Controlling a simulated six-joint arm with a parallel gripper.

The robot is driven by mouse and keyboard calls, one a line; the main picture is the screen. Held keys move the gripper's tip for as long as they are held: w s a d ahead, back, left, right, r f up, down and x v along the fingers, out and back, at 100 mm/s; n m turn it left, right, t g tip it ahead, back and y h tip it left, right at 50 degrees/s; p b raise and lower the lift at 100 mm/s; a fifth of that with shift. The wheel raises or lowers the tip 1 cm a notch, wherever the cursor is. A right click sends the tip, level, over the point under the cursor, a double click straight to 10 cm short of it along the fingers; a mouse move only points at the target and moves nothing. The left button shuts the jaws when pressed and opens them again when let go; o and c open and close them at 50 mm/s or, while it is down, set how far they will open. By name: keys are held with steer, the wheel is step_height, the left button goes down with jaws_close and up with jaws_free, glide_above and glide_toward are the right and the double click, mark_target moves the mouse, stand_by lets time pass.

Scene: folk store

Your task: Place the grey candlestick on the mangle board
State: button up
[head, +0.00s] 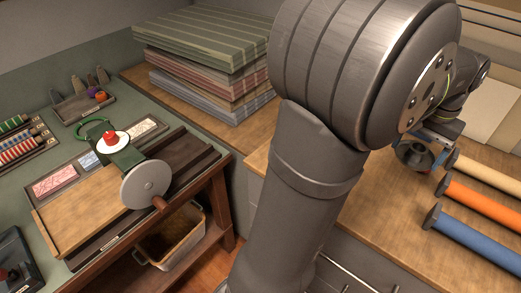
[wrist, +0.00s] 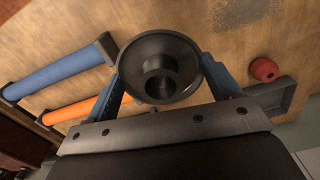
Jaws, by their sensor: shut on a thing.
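The grey candlestick (wrist: 188,65) is dark, with a round dish and a central socket. In the wrist view it sits between the two blue fingers of my gripper (wrist: 164,78), which is shut on it. In the head view the candlestick (head: 414,156) and my gripper (head: 430,150) are at the right, over the wooden counter and close to the ends of the fabric rolls. I cannot tell whether the candlestick touches the counter. I cannot pick out the mangle board for certain in either view.
Cream (head: 486,171), orange (head: 480,203) and blue (head: 476,240) rolls lie on the right counter (head: 385,205). A small red object (wrist: 264,69) is near the candlestick. Folded cloths (head: 205,45) are stacked at the back. The left table holds a wooden board (head: 85,212) and a disc device (head: 146,184).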

steer(key=w+a+n, duration=0.4)
steer(key=w+a, duration=0.9)
steer(key=a, duration=0.3)
steer(key=w+a+n, duration=0.3)
steer(key=w+a, duration=0.9)
steer(key=a, duration=0.3)
steer(key=a+n, duration=0.4)
steer(key=a, duration=2.1)
steer(key=s+a+n, duration=0.1)
steer(key=s+a, duration=0.2)
steer(key=a, duration=0.4)
steer(key=s+a+n, duration=0.2)
steer(key=s+a, duration=0.1)
steer(key=a, duration=0.5)
steer(key=s+a+n, duration=0.1)
steer(key=s+a, duration=0.2)
steer(key=a, duration=0.5)
steer(key=shift+s+n, duration=0.3)
steer(key=n, duration=0.2)
glide_above(85, 206)
step_height(85, 206, down, 15)
steer(key=shift+r, duration=0.2)
steer(key=shift+f, duration=2.05)
